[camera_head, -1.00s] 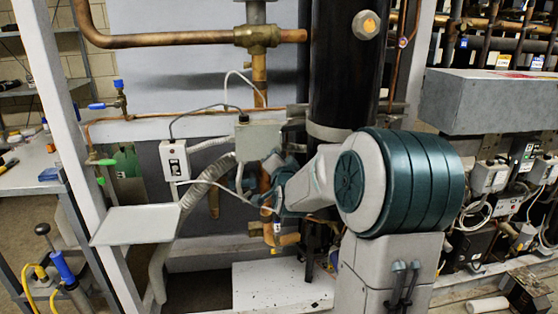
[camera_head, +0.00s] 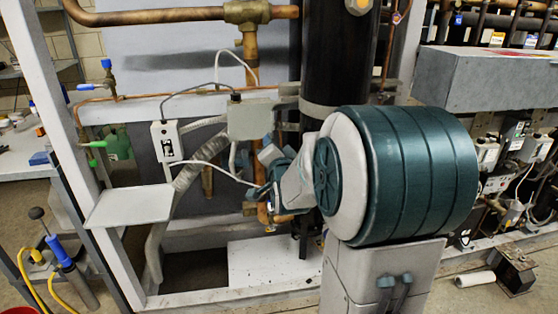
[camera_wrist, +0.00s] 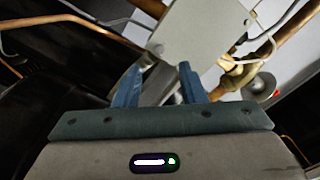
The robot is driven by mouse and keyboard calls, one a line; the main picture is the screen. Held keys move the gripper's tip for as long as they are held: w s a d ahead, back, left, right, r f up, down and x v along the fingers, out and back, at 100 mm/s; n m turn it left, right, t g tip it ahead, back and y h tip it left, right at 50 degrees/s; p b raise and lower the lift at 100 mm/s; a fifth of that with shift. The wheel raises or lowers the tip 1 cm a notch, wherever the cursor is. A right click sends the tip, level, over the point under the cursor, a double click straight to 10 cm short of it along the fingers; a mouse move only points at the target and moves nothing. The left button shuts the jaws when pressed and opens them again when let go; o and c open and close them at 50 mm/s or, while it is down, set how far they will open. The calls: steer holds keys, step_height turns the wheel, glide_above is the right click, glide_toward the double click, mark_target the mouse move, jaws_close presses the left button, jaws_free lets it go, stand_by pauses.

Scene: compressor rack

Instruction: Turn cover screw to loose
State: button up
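A grey box with a flat cover (camera_head: 250,120) is mounted on the frame left of the black cylinder. In the wrist view its pale cover (camera_wrist: 205,38) fills the upper middle, tilted, with small dark spots near its corners. I cannot tell which spot is the cover screw or how it is turned. My gripper (camera_wrist: 162,66) has its two blue fingers apart, with their tips close to the lower edge of the cover. A grey part shows between the fingers; I see no clear grip on it. In the head view my arm hides much of the gripper.
A white switch box (camera_head: 166,142) with cables hangs to the left of the grey box. The black cylinder (camera_head: 341,60) stands close on the right. Copper pipes (camera_head: 250,50) run above and behind. A small grey shelf (camera_head: 130,206) juts out at lower left.

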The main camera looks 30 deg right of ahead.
steer(key=v, duration=0.7)
steer(key=shift+s+p, duration=0.3)
steer(key=shift+s, duration=0.05)
steer(key=shift+a, duration=0.1)
